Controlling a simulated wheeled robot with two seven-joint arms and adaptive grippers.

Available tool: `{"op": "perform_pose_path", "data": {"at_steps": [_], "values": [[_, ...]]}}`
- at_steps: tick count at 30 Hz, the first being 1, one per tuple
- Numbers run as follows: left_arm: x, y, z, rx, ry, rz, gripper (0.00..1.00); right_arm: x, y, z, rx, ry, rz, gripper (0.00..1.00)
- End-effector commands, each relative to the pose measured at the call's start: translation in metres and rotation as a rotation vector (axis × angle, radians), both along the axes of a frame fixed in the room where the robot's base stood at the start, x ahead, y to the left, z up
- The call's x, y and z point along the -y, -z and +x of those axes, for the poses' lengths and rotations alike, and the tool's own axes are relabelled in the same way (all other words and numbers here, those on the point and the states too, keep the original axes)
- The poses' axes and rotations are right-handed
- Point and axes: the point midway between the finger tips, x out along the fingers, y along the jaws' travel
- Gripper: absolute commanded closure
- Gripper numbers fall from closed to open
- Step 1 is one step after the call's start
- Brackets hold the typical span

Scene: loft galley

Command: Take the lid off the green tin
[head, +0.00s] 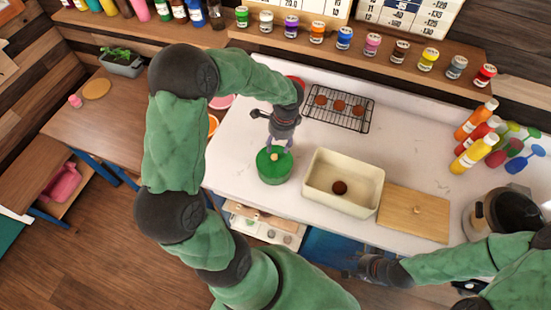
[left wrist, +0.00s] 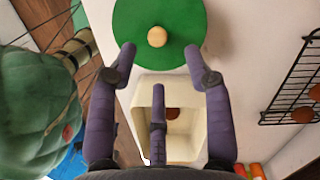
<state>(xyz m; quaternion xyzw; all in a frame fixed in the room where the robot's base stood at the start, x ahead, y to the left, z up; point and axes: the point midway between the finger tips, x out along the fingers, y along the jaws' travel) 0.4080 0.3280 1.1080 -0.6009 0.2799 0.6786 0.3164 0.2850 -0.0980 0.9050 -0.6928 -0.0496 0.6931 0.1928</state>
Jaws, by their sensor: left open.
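The green tin (head: 275,175) stands on the white counter, with its round green lid (head: 264,163) on top. A pale wooden knob (head: 274,156) sits at the lid's middle. My left gripper (head: 279,147) is over the lid, open, its fingers pointing down close to the knob. In the left wrist view, the lid (left wrist: 135,15) and its knob (left wrist: 157,37) show just beyond the spread fingertips (left wrist: 160,54), with nothing between them. The tin's body is hidden there. My right gripper (head: 362,268) is low, by the counter's front edge; its fingers are too dark to make out.
A cream bin (head: 322,190) holding a brown round piece stands right of the tin. A wire rack (head: 338,119) with brown rounds is behind. Bottles (head: 475,150) stand at the right.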

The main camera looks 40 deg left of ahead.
Motion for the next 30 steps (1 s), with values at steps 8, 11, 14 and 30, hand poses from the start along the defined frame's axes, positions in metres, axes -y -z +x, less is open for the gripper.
{"op": "perform_pose_path", "data": {"at_steps": [8,11,14,30], "values": [[-0.002,0.020,-0.003,-0.001,-0.001,-0.001,0.49,0.000,0.000,0.000,0.001,0.000,0.000,0.60],[-0.003,0.033,-0.007,-0.004,-0.001,-0.002,0.49,0.000,-0.001,0.000,0.001,0.000,0.000,0.60],[-0.005,0.047,-0.010,-0.002,-0.002,-0.002,0.49,0.000,-0.002,0.000,0.001,0.000,0.000,0.60],[-0.006,0.065,-0.010,0.002,-0.002,-0.001,0.78,0.000,-0.001,0.000,0.001,0.000,0.000,0.60]]}}
